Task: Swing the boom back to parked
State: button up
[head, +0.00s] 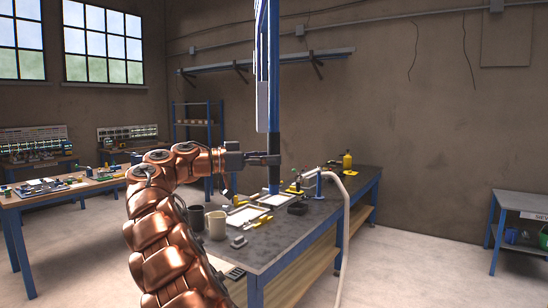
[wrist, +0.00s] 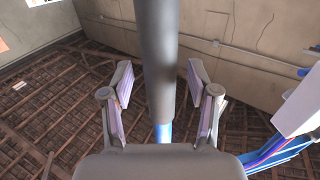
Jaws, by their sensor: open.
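The blue boom and post structure (head: 274,60) rises upright above the workbench, with a white panel (head: 262,106) along its left side. A dark round bar (head: 273,138) forms its darker stretch above the bench; I cannot tell whether it is the boom's grip or the post. My gripper (head: 272,159) is level with this bar at its left side. In the wrist view my gripper (wrist: 158,72) is open, with the dark bar (wrist: 157,40) between its spread fingers and a gap on both sides. Blue metal (wrist: 163,132) shows at the bar's end.
Another table (head: 60,193) stands left, a small blue-legged table (head: 520,205) right.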

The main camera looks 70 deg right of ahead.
jog(key=shift+x, duration=0.85)
grip_shut()
